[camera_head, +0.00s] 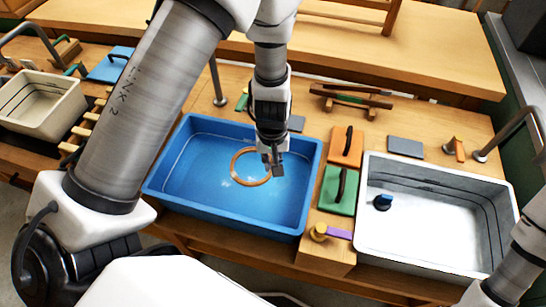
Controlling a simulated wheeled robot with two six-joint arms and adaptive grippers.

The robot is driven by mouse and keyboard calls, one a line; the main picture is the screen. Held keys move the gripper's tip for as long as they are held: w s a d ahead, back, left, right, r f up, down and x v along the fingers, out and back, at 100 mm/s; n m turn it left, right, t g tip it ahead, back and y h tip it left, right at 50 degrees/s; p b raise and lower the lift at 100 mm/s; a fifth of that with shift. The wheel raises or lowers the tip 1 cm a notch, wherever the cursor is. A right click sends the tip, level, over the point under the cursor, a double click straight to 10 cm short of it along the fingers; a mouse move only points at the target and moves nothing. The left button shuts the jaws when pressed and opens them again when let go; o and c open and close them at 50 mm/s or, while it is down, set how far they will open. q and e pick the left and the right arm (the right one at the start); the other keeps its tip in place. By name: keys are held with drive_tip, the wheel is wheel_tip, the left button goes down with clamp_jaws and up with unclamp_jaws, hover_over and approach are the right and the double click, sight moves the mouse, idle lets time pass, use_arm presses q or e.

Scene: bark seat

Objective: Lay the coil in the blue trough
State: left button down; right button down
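The coil is an orange-brown ring (236,156) seen within the outline of the blue trough (170,196). I cannot tell whether it touches the trough's floor or hangs just above it. My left gripper (274,170) points down over the trough, with its fingertips at the ring's right edge. The fingers look closed on that edge and hide a small part of it. My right arm shows only at the lower right edge, and its gripper is out of view.
An orange block (338,146) and a green block (331,194) with dark handles lie between the troughs. A cream basin (40,125) stands far left. Curved taps rise behind.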

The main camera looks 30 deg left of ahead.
use_arm(q)
wheel_tip(320, 180, down, 12)
drive_tip(key=b, duration=1)
drive_tip(key=shift+r, duration=0.2)
drive_tip(key=shift+r, duration=0.1)
drive_tip(key=c, duration=0.8)
unclamp_jaws()
drive_tip(key=shift+r, duration=0.1)
wheel_tip(320, 180, up, 14)
drive_tip(key=p, duration=1.3)
drive_tip(key=shift+p, duration=0.3)
